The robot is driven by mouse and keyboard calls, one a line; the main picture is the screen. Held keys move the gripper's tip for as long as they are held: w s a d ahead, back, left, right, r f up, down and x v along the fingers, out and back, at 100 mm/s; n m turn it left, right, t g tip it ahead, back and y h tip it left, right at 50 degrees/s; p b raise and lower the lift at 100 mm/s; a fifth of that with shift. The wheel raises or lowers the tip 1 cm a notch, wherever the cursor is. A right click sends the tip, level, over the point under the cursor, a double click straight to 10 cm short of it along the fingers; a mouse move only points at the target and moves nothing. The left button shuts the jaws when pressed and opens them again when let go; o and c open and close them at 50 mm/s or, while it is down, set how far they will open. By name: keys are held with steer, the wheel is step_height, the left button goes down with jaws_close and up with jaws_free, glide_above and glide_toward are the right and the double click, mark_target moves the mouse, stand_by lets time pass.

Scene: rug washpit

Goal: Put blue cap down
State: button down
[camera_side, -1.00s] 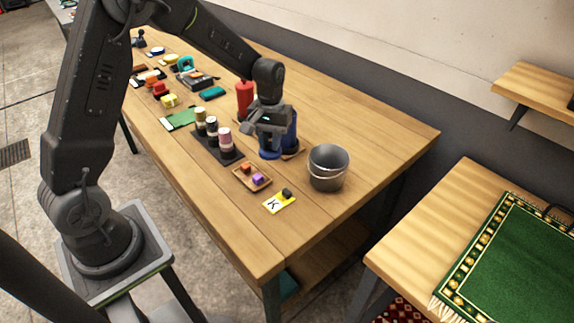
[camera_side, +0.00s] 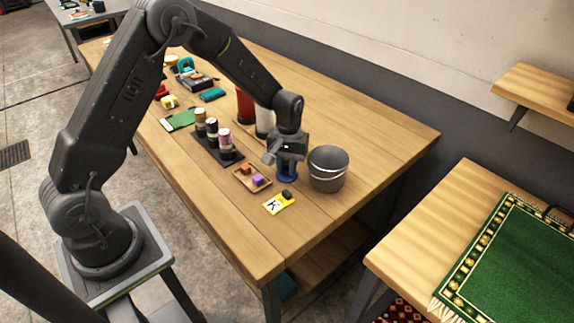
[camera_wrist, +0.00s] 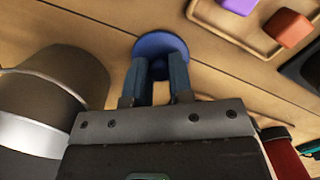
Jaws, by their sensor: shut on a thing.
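The blue cap (camera_side: 287,179) is a round disc held low over the wooden table, just left of the grey bucket (camera_side: 327,172) in the side view. My gripper (camera_side: 289,165) points down and is shut on the cap. In the wrist view, the blue cap (camera_wrist: 160,44) shows between the tips of my gripper (camera_wrist: 159,72). I cannot tell whether its underside touches the table.
The bucket stands close beside my gripper. Spools (camera_side: 212,132), a red bottle (camera_side: 244,106) and a white cylinder (camera_side: 264,122) stand behind. The table's right end is clear.

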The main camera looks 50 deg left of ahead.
steer(key=c, duration=1)
jaws_free()
steer(key=shift+f, duration=0.15)
steer(key=s+r+m+t, duration=0.1)
steer(key=s+r, duration=0.1)
steer(key=r, duration=0.8)
steer(key=s+r+m+t, duration=0.1)
steer(key=s+r, duration=0.1)
steer(key=r, duration=0.7)
steer(key=s+d+r+m+t, duration=0.1)
steer(key=s+r, duration=0.1)
steer(key=s, duration=0.4)
steer(key=s+d+r+m+t, duration=0.1)
steer(key=s+r+m+t, duration=0.1)
steer(key=s, duration=0.5)
steer(key=s+d+r+m+t, duration=0.1)
steer(key=s+r, duration=0.1)
steer(key=s, duration=0.4)
steer(key=shift+s+d+r+m+t+y, duration=0.1)
steer(key=shift+s+d+m+t+y, duration=0.2)
steer(key=shift+s+m+t+y, duration=0.1)
